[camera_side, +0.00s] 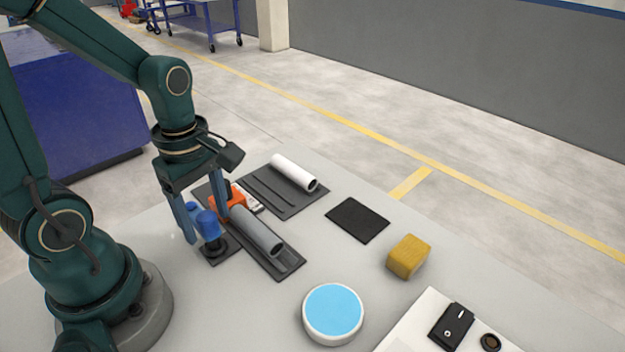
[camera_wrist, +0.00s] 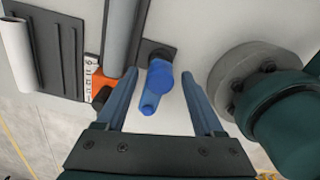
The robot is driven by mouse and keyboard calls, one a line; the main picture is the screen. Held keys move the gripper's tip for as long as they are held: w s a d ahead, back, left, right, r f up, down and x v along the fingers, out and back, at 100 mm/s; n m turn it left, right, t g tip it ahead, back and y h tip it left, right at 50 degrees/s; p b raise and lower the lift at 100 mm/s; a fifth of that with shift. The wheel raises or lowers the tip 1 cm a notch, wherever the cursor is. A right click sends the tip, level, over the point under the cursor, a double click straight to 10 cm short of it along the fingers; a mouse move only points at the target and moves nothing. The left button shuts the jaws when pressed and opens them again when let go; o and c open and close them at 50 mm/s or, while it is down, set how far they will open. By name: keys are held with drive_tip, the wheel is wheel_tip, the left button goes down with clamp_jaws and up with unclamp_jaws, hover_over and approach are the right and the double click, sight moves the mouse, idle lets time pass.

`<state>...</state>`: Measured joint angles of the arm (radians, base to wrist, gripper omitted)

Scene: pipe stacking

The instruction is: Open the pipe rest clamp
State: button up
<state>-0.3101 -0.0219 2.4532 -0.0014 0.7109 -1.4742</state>
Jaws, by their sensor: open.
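A blue clamp (camera_side: 208,224) with a round top and a lever stands on a small dark base plate beside the pipe rest (camera_side: 289,265). The dark rest bears a grey pipe (camera_side: 256,230). My gripper (camera_side: 206,228) is open and points down, with one finger on each side of the blue clamp. In the wrist view, the clamp's round top (camera_wrist: 160,76) and its lever (camera_wrist: 150,104) show between my two fingers (camera_wrist: 158,74). I see gaps on both sides there. Contact with the fingers cannot be told from the side view.
An orange part with a white scale (camera_wrist: 98,84) lies by the grey pipe. A white pipe (camera_side: 294,173) lies on a ribbed dark tray (camera_side: 268,190) behind. A black mat (camera_side: 357,220), a yellow block (camera_side: 408,256) and a round blue-topped disc (camera_side: 333,313) are to the right.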

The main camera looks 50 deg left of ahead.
sight(206, 216)
drive_tip(key=shift+r, duration=2.55)
drive_tip(key=shift+d, duration=0.1)
drive_tip(key=d+r+m+t, duration=0.2)
drive_tip(key=m, duration=0.8)
drive_tip(key=d+r+m+t, duration=0.3)
drive_tip(key=m, duration=0.7)
drive_tip(key=shift+s+t, duration=0.3)
drive_tip(key=shift+s, duration=0.15)
